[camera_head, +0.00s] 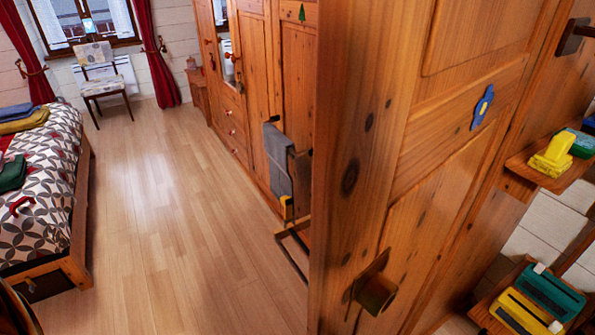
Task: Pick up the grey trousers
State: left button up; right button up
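A grey cloth (278,158), which looks like the grey trousers, hangs folded over a stand or chair in front of the wooden wardrobe. Its right side is next to the edge of the large wooden door in the foreground, which hides part of the stand. Neither of my grippers shows in the head view.
A wooden door (400,150) fills the middle right, close to me. A bed (75,262) with folded clothes stands at the left. The wooden floor (165,220) between bed and wardrobe is clear. A chair (103,80) stands by the window. Shelves (522,168) are at the right.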

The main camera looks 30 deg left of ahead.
aim_at(276, 144)
jog(key=j+z, duration=0.1)
jog(key=j, duration=0.4)
jog(key=k+j+z, duration=0.1)
jog(key=j, duration=0.45)
jog(key=k+j+z, duration=0.1)
jog(key=j, duration=0.4)
jog(key=k+j+z, duration=0.1)
jog(key=j, duration=0.4)
